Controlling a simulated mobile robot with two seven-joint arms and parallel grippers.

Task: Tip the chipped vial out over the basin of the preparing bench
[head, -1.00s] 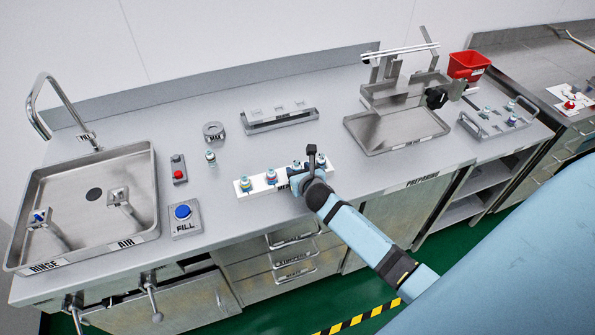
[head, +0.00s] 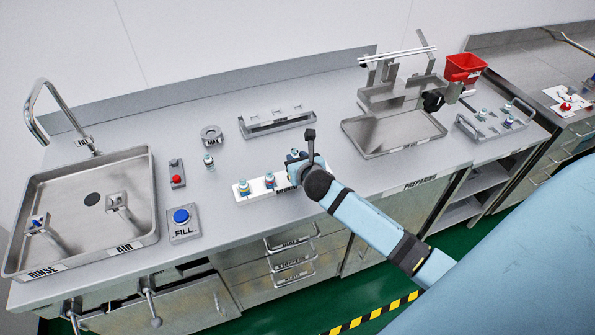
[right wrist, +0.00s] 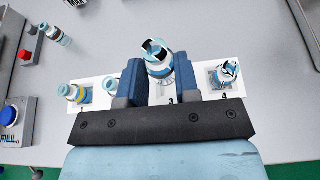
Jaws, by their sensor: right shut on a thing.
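My right gripper (head: 300,158) is shut on a vial with a pale blue body and a black-and-white top. In the right wrist view this vial (right wrist: 156,58) stands between the two blue fingers, above the place marked 3 of the white rack (right wrist: 205,92). It looks lifted clear of the rack. I cannot make out a chip on it. Vials at 1 (right wrist: 73,93) and 4 (right wrist: 229,70) sit in the rack, and another (right wrist: 111,86) is partly hidden by a finger. The steel basin (head: 70,185) is at the bench's left. My left gripper is not in view.
A single vial (head: 208,162) stands between the basin and the rack. The FILL button (head: 181,216) and a small red-button box (head: 177,174) are beside the basin. A steel holder (head: 278,122) stands behind the rack. A tray (head: 395,135) and red bin (head: 464,68) are to the right.

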